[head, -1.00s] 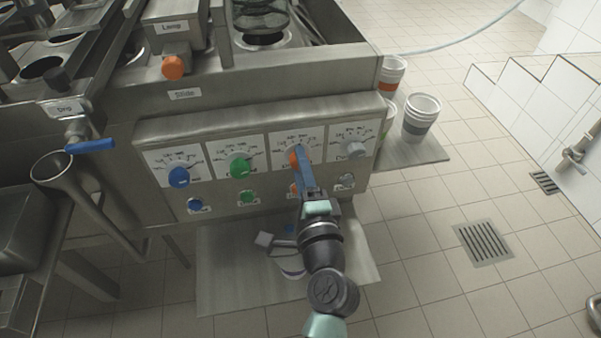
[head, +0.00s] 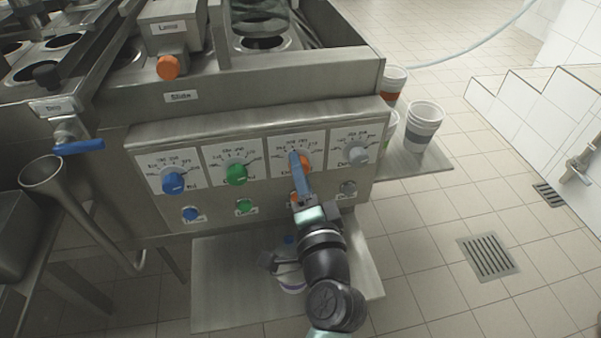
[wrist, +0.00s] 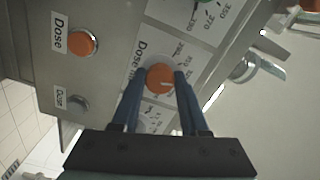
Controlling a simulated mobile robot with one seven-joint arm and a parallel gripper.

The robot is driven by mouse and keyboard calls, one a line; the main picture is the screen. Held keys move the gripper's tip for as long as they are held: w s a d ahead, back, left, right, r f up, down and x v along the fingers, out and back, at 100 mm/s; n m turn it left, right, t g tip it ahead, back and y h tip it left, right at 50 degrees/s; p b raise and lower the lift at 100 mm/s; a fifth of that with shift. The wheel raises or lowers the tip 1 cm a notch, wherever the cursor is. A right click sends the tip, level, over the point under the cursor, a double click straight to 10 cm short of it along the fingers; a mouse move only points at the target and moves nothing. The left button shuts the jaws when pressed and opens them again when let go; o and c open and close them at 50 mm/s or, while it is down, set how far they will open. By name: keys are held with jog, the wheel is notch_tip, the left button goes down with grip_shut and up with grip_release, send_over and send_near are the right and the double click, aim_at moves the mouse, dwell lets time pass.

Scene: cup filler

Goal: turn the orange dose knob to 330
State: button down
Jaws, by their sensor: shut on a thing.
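The orange dose knob (head: 305,161) sits on the third dial plate from the left, partly hidden by a blue finger in the head view. My gripper (head: 297,160) reaches it from below. In the wrist view my gripper (wrist: 159,80) has one blue finger on each side of the orange knob (wrist: 159,76) and is shut on it. A pale pointer mark shows on the knob's face, towards the lower right in the wrist view. The dial numbers around it are partly covered and too small to read surely.
A blue knob (head: 173,183) and a green knob (head: 236,174) are to the left, a grey knob (head: 358,155) to the right. Buttons sit below, including an orange button (wrist: 82,42). Cups (head: 422,124) stand on a shelf at right.

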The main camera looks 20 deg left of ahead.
jog(key=shift+c, duration=2.1)
grip_release()
jog(key=v, duration=1.3)
